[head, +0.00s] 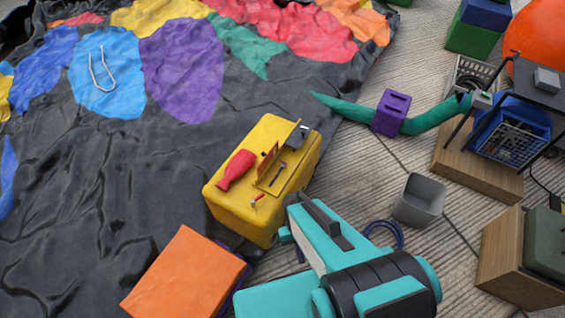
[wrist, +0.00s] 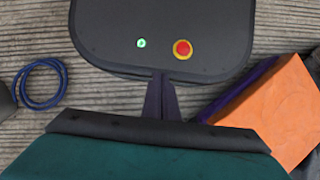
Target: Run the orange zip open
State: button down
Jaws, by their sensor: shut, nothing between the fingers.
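I cannot make out an orange zip for sure in either view. On the yellow block (head: 225,208) in the head view lie a red bottle-shaped thing (head: 235,170), a yellow tray-like piece (head: 283,172) with small dark parts, and a small red-and-pale item (head: 257,200). They are too small to tell if one is a zip pull. My gripper (wrist: 161,78) shows in the wrist view with its dark fingers together and empty, over my own dark base top, apart from the block. In the head view my teal arm covers the lower middle.
An orange-topped block (head: 183,275) stands left of my arm. A grey bin (head: 420,200) and a blue hose coil (head: 384,234) lie to the right. A crumpled black sheet (head: 90,190) with coloured patches fills the left. Wooden boxes (head: 515,262) and baskets crowd the right edge.

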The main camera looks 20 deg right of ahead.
jog(key=c, duration=2.5)
grip_release()
jog(key=o, duration=0.6)
jog(key=w+d+r+n+b, duration=0.1)
jog(key=w+r+n+b, duration=0.2)
jog(key=w, duration=0.5)
jog(key=w+n+t+b, duration=0.15)
jog(key=w+n, duration=0.25)
jog(key=w, duration=0.4)
jog(key=w+d+r+n+b, duration=0.15)
jog(key=w+n+b, duration=0.25)
jog(key=w, duration=0.4)
jog(key=w+d+r+t+b, duration=0.1)
jog(key=w+r+t+b, duration=0.1)
jog(key=w+r+b, duration=0.3)
jog(key=w+d+r+t+b, duration=0.1)
jog(key=w+r+b, duration=0.4)
jog(key=w, duration=0.7)
notch_tip(320, 180, up, 3)
jog(key=shift+w+d+f+t, duration=0.2)
jog(key=shift+w+d+t, duration=0.15)
jog(key=shift+t, duration=0.1)
jog(key=shift+f, duration=0.1)
